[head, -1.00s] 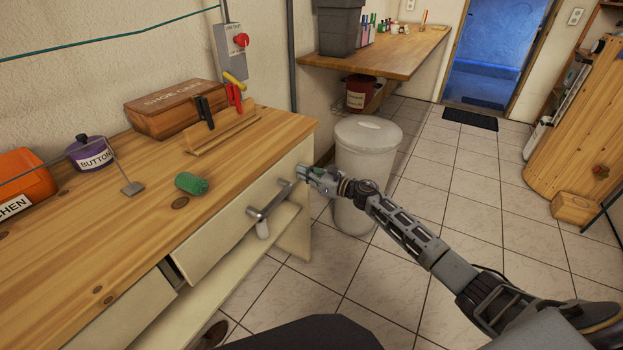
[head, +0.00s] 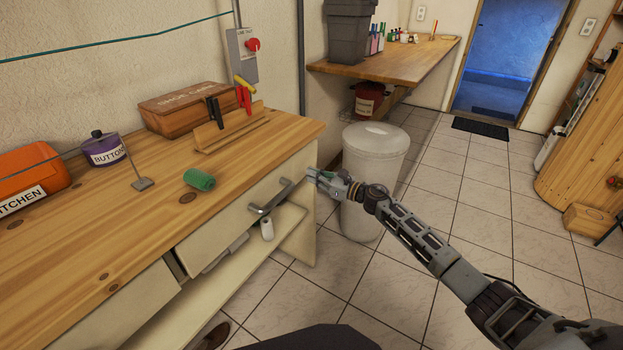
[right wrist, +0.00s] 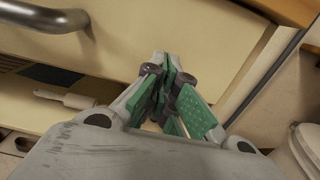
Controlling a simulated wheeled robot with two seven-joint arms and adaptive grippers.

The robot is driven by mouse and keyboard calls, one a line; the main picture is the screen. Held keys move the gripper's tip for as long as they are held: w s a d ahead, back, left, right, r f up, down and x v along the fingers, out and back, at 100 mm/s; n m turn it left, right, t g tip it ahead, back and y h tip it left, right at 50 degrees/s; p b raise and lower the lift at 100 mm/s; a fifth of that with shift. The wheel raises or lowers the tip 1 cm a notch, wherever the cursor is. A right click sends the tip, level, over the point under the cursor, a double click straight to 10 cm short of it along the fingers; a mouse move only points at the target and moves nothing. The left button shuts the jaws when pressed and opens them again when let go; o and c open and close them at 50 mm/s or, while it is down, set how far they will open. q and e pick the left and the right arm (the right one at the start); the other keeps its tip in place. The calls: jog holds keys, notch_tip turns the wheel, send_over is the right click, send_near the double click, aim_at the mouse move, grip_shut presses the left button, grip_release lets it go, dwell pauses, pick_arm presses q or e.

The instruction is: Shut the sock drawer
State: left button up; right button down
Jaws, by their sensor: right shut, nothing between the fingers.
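The drawer with the bar handle (head: 270,197), which I take for the sock drawer, has a cream front (head: 225,222) under the wooden counter. No label on it is visible. Its front sits close to the cabinet; I cannot tell if it is fully flush. My right gripper (head: 313,175) is shut and empty at the right end of the front, right of the handle. In the right wrist view its green-padded fingertips (right wrist: 165,62) are at the cream panel; contact is unclear. The handle (right wrist: 45,18) shows at upper left there. My left gripper is not in view.
The counter (head: 95,235) holds a green roll (head: 200,180), a purple pot (head: 107,150), an orange bin (head: 30,180) and a shoe-care box (head: 180,108). A lidded white bin (head: 374,180) stands close behind my right gripper.

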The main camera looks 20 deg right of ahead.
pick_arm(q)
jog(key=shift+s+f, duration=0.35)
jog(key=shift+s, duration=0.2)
pick_arm(e)
jog(key=v, duration=1.1)
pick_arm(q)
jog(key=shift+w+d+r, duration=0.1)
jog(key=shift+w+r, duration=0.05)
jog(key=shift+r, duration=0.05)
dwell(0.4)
pick_arm(e)
jog(key=shift+m, duration=0.3)
